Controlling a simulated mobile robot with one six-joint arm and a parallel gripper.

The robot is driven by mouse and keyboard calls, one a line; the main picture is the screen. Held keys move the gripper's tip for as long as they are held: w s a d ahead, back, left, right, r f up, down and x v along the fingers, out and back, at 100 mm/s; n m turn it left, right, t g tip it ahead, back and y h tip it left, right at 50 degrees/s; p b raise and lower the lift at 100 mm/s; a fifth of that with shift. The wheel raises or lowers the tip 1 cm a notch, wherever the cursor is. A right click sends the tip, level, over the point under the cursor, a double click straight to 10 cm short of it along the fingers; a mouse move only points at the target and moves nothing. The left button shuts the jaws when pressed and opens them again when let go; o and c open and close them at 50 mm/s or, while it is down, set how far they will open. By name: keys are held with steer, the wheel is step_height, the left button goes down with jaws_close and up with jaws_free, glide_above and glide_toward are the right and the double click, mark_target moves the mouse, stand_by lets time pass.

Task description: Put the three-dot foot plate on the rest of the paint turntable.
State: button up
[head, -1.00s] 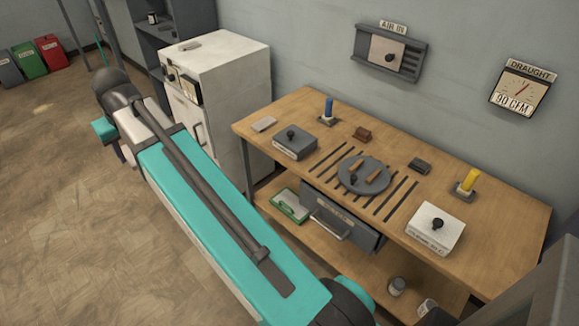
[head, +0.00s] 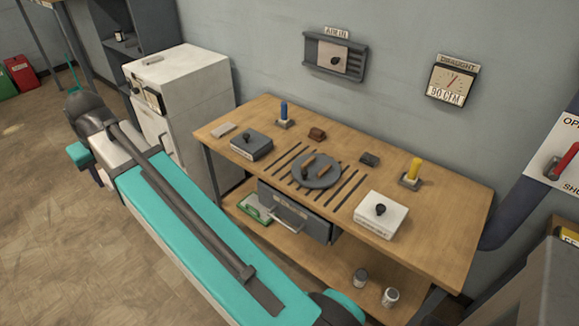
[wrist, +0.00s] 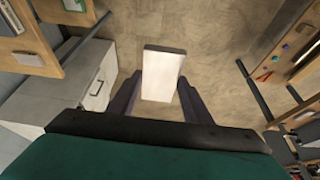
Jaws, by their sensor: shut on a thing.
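My gripper (wrist: 160,92) is shut on a pale, flat rectangular plate (wrist: 164,70) in the wrist view, one dark finger on each side. No dots show on the face I see, so I cannot confirm its marking. The plate is held out over the brown floor, away from the bench. The paint turntable (head: 327,180) is a round grey disc on the wooden bench in the head view. In the head view the held plate is hidden.
The bench (head: 450,220) also holds a grey box (head: 251,147), a white box (head: 382,222), a blue peg (head: 284,110), a yellow peg (head: 413,168) and small blocks. A white cabinet (head: 205,90) stands left of it. Open floor (head: 35,200) lies at the left.

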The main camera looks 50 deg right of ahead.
steer(key=shift+a, duration=0.35)
steer(key=shift+d, duration=0.1)
steer(key=s+d+f+b, duration=0.1)
steer(key=s+d+f, duration=0.2)
steer(key=d, duration=0.5)
steer(key=s+d+f, duration=0.2)
steer(key=s+d, duration=0.1)
steer(key=d, duration=0.6)
steer(key=s+d+f+b, duration=0.1)
steer(key=s+d+f, duration=0.2)
steer(key=d, duration=0.5)
steer(key=s+d+f, duration=0.2)
steer(key=s+d, duration=0.6)
steer(key=s+d+f+b, duration=0.1)
steer(key=s+d+f, duration=0.2)
steer(key=s+d, duration=0.5)
steer(key=shift+s+d+f, duration=0.25)
steer(key=shift+s+d, duration=0.15)
steer(key=shift+d, duration=0.3)
